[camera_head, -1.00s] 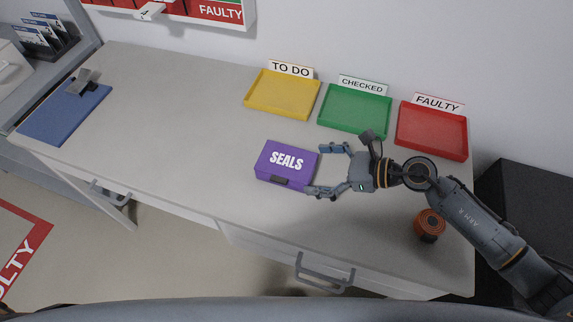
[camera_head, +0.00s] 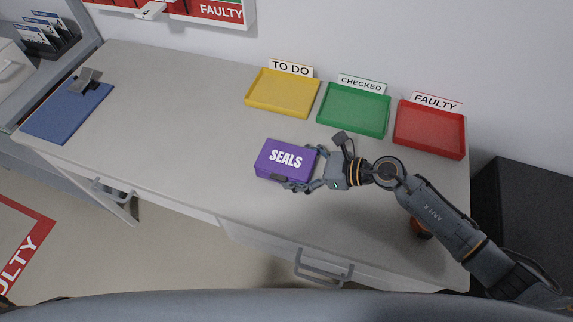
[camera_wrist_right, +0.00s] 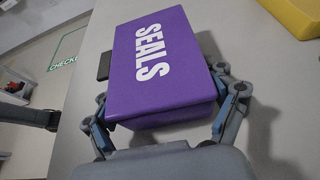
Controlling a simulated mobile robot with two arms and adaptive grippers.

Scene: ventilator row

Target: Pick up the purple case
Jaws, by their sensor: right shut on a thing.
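The purple case (camera_head: 284,160) with white "SEALS" lettering sits on the grey worktop (camera_head: 190,130), near its middle. My right gripper (camera_head: 308,170) is shut on the right end of the case, one finger on each long side. In the right wrist view the case (camera_wrist_right: 160,65) fills the middle, and the right gripper's fingers (camera_wrist_right: 165,115) press on both its sides. A dark latch shows on the case's front side. Whether the case has left the worktop cannot be told. My left gripper is not in view.
Yellow "TO DO" (camera_head: 262,104), green "CHECKED" (camera_head: 330,122) and red "FAULTY" (camera_head: 408,144) trays stand along the back. An orange-red round object (camera_head: 418,229) is partly hidden by my right arm. A blue clipboard (camera_head: 62,115) lies at the far left. The worktop left of the case is clear.

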